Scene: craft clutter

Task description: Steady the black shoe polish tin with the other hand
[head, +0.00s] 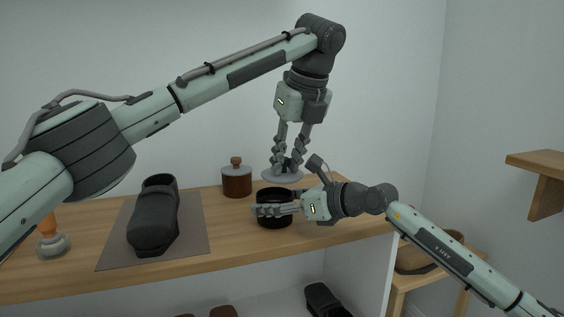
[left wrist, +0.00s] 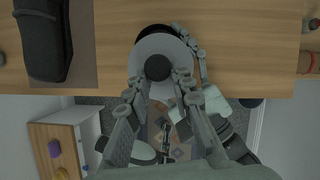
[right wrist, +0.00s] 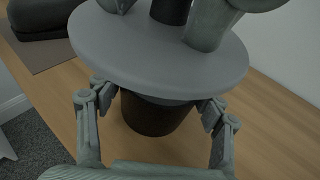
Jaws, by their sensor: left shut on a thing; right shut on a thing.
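The black shoe polish tin (head: 274,220) stands upright and open-topped on the wooden bench top. My right gripper (head: 262,211) is shut on it, with a finger on either side of its wall in the right wrist view (right wrist: 158,101). A grey round lid (head: 269,177) with a dark knob (left wrist: 158,67) is held above the tin, apart from it in the head view. My left gripper (head: 290,165) comes down from above and is shut on the knob. In the left wrist view the lid hides most of the tin, leaving a black edge (left wrist: 151,31).
A black shoe (head: 153,218) stands on a grey mat (head: 112,245) to the left. A brown lidded jar (head: 237,182) is close behind the tin. An orange-handled item (head: 50,240) is far left. The bench's right end is clear; a wall shelf (head: 540,165) juts out at right.

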